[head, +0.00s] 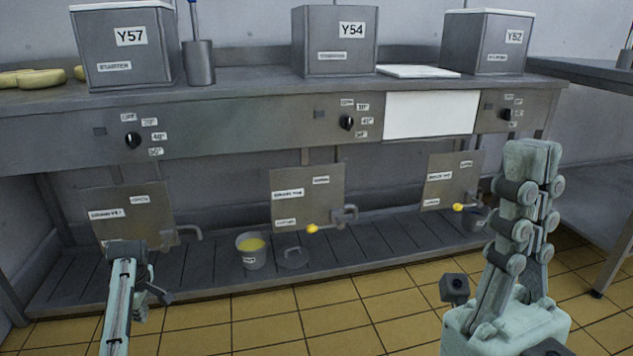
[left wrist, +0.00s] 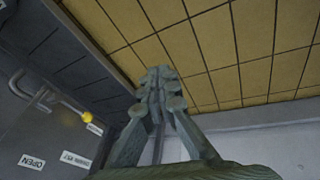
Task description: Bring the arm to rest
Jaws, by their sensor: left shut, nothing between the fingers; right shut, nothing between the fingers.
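My left gripper (head: 127,250) is at the lower left of the head view, seen end-on, in front of the lower shelf near the Y57 panel. It also shows in the left wrist view (left wrist: 158,78), where its fingers meet at the tips with nothing between them. My right gripper (head: 533,150) stands upright at the right of the head view, in front of the bench. Its fingers are closed together and hold nothing. Neither gripper appears to touch anything.
The steel bench (head: 240,118) carries vats Y57 (head: 125,60), Y54 (head: 334,50) and Y52 (head: 486,50). The tiled floor (head: 360,305) in front is clear.

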